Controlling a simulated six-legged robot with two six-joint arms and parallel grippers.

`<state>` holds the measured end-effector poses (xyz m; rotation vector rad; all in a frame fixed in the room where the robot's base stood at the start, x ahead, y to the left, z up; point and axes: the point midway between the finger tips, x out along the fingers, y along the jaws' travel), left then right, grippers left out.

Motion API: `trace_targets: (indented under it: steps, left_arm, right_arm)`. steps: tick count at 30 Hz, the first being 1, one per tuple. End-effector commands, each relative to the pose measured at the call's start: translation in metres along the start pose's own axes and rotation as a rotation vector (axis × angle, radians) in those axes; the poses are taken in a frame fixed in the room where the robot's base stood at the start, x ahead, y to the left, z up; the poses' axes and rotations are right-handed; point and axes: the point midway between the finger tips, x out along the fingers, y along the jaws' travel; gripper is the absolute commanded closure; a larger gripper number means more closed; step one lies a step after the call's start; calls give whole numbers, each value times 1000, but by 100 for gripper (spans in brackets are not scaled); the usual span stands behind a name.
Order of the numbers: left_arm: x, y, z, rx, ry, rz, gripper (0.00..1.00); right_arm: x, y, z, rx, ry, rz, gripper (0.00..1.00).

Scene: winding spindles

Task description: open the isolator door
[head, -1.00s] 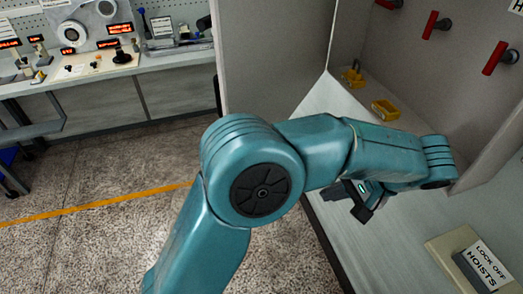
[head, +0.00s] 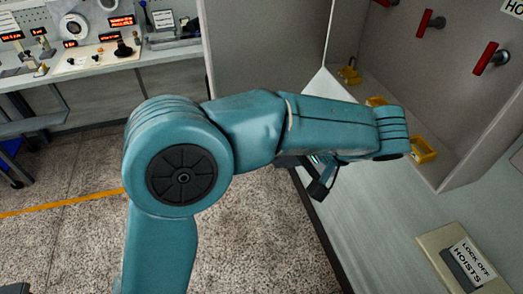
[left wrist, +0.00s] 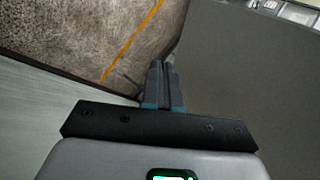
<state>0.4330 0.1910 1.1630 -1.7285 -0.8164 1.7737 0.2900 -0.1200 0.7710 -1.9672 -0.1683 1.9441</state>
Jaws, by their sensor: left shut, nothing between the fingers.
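The isolator door (head: 262,50) is a plain grey panel at the left of the open cabinet in the head view. It stands swung out, with the cabinet interior exposed. My left gripper (head: 322,180) is low in front of the cabinet, partly hidden under my own arm. In the left wrist view its fingers (left wrist: 165,88) are together and empty, beside a large grey surface (left wrist: 240,75) that looks like the door. I cannot tell whether they touch it. Red isolator handles (head: 424,22) and (head: 487,57) are on the cabinet's back wall. My right gripper is not in view.
Yellow padlocks (head: 350,75) and (head: 423,150) lie in the cabinet. A "LOCK OFF HOISTS" sign (head: 470,260) is on the pale surface at lower right. A workbench (head: 170,52) with instruments stands at the back left. Speckled floor (head: 265,240) with a yellow line lies between.

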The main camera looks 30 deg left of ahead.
Motion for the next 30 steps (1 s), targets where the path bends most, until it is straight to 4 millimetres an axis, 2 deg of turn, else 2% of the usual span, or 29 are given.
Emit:
trace_targets:
  steps: [2, 9, 25, 30]
  left_arm:
    - [16, -2, 1, 0, -4, -2, 100]
    - [39, -23, 0, -2, -3, 0, 100]
    - [46, -27, 0, -1, 0, 0, 100]
    - [59, -37, 2, 18, 22, 1, 100]
  right_arm:
    - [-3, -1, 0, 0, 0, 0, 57]
    - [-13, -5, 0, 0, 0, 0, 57]
    - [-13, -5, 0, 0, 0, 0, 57]
    - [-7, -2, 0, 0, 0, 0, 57]
